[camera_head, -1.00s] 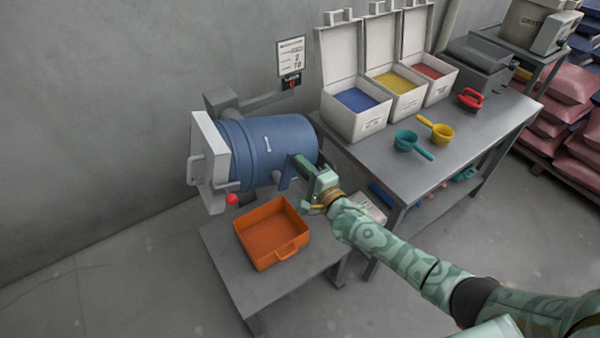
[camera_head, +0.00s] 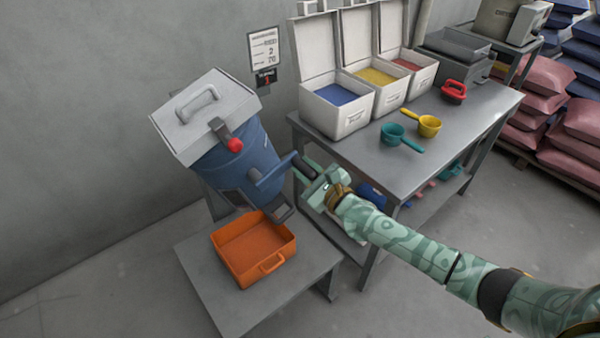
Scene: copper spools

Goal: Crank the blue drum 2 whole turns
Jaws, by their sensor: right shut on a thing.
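The blue drum (camera_head: 240,168) stands tilted on its mount, its grey-white lid (camera_head: 205,113) facing up and toward me. The lid has a handle and a latch with a red knob (camera_head: 234,144). A blue crank arm (camera_head: 272,177) sticks out from the drum's right side and ends in a dark handle (camera_head: 303,166). My right gripper (camera_head: 310,174) is shut on this crank handle and partly hides it. My left gripper is not in view.
An orange tray (camera_head: 285,258) sits on a low grey table (camera_head: 205,287) below the drum. A grey bench (camera_head: 350,156) at right holds open bins of blue, yellow and red material, and scoops. A sign (camera_head: 264,48) with a small display hangs on the wall.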

